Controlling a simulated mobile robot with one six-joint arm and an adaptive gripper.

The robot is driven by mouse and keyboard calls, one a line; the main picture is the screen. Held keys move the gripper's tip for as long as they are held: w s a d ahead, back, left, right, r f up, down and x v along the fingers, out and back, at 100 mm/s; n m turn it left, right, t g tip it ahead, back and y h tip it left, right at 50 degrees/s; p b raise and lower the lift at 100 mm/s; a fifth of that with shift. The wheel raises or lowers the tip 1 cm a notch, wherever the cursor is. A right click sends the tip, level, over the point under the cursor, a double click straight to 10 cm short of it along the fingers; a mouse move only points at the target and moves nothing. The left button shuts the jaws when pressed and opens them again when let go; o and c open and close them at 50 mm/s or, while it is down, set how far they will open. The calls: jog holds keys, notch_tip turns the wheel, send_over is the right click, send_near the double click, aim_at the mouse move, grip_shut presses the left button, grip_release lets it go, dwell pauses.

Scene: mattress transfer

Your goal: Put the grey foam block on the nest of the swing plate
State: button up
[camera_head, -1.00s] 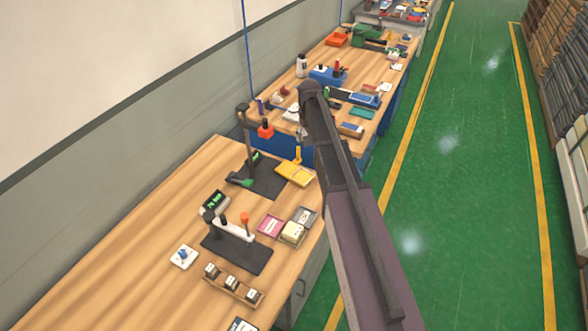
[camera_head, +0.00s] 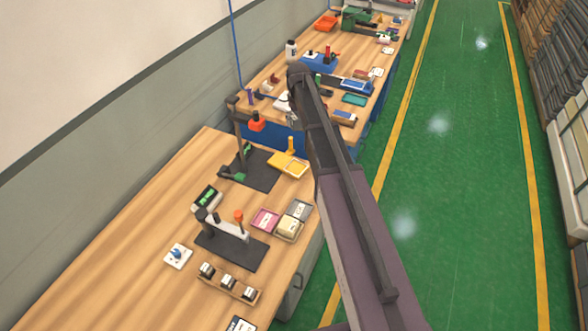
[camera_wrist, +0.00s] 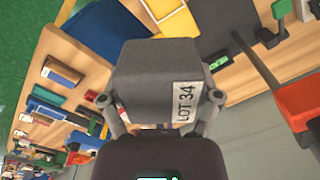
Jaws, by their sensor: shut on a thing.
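The grey foam block, with a white "LOT 34" label, fills the middle of the wrist view (camera_wrist: 152,75). My gripper (camera_wrist: 160,112) is shut on it, with one finger at each side. A yellow plate (camera_head: 294,169) with a paler recessed area and an upright yellow post sits beside a black base (camera_head: 262,178) on the near bench. It looks like the swing plate. In the wrist view a yellow plate (camera_wrist: 180,24) shows beyond the block, apart from it. The gripper and block are not clear in the head view, behind my arm.
A dark stand with an orange-red head (camera_head: 257,121) rises at the black base; an orange-red part (camera_wrist: 296,98) is close at right in the wrist view. A second black fixture (camera_head: 232,246), small trays (camera_head: 265,219) and a rack stand nearer. The bench's left part is bare.

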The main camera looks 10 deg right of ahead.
jog(key=shift+s+f+m+b, duration=0.35)
jog(key=shift+f+m, duration=0.05)
jog(key=shift+m, duration=0.1)
jog(key=shift+s+d+f+m+b, duration=0.15)
jog(key=shift+s+f+m+b, duration=2.55)
jog(key=shift+m, duration=2.15)
jog(key=shift+s+d+f+m+b, duration=0.15)
jog(key=shift+s+f+m+b, duration=2.55)
jog(key=shift+m, duration=2.1)
jog(key=shift+s+d+f+m+b, duration=0.15)
jog(key=shift+s+f+m+b, duration=1.85)
jog(key=shift+f+m+b, duration=2.1)
jog(key=shift+w+r+m+p, duration=0.1)
jog(key=shift+r+m+p, duration=0.65)
jog(key=w, duration=0.4)
jog(key=w+a+f+b, duration=0.1)
jog(key=w, duration=0.9)
jog(key=shift+w+a+f, duration=0.15)
jog(key=shift+w+f, duration=0.05)
jog(key=shift+w, duration=0.05)
